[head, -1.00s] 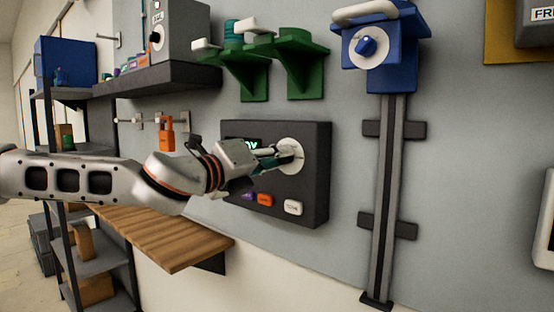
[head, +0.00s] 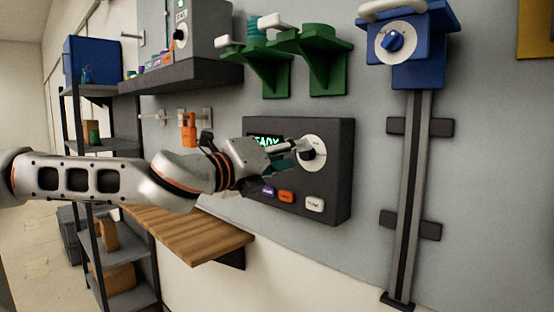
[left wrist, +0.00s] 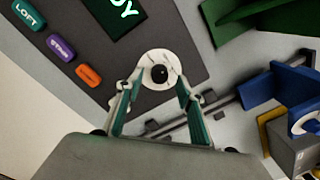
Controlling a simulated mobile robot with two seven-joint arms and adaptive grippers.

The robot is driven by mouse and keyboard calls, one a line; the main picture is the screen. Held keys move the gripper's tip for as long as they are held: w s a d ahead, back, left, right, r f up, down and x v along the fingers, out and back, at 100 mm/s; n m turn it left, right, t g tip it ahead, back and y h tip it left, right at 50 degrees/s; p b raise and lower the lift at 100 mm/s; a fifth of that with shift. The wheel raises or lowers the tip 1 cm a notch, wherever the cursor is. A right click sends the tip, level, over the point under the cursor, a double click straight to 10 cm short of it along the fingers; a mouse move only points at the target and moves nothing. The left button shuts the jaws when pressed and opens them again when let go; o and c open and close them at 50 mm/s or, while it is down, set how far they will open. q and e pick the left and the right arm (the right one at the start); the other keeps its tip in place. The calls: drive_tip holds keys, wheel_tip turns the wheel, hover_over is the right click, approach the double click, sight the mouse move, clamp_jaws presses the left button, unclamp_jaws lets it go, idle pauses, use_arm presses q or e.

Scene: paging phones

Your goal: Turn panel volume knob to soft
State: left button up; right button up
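The dark panel (head: 340,195) is fixed to the wall, with a lit green display (head: 266,142) and a white round dial (head: 316,163) on its face. In the left wrist view the dial (left wrist: 147,82) has a dark round knob (left wrist: 160,74) near its middle; its marks are too small to read. My left gripper (head: 298,150) is in front of the dial's left part in the head view. In the left wrist view its fingers (left wrist: 158,102) are spread apart, with nothing between them, and the knob shows beyond the tips. Contact with the panel is not visible. My right gripper is out of view.
A wooden shelf (head: 190,235) is below left.

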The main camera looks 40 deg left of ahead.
use_arm(q)
drive_tip(key=shift+s+a, duration=0.2)
drive_tip(key=shift+s, duration=2.15)
wheel_tip(320, 180, down, 34)
drive_tip(key=w+d+n+g+y, duration=0.15)
drive_tip(key=n+g, duration=0.25)
drive_tip(key=n, duration=0.7)
drive_tip(key=s+f+n+g+y, duration=0.5)
drive_tip(key=s+f+n+g, duration=0.4)
drive_tip(key=s+f, duration=1.5)
drive_tip(key=w+d+f+n+t+h+p, duration=0.2)
drive_tip(key=d+f+h, duration=0.1)
drive_tip(key=d, duration=0.5)
drive_tip(key=w+d+f+n+t+h+p, duration=0.1)
drive_tip(key=w+d+f+t+h+p, duration=0.1)
drive_tip(key=d+f, duration=0.4)
drive_tip(key=shift+d+n+t+h, duration=0.4)
drive_tip(key=shift+d+t+h, duration=0.2)
drive_tip(key=shift+d+h, duration=0.65)
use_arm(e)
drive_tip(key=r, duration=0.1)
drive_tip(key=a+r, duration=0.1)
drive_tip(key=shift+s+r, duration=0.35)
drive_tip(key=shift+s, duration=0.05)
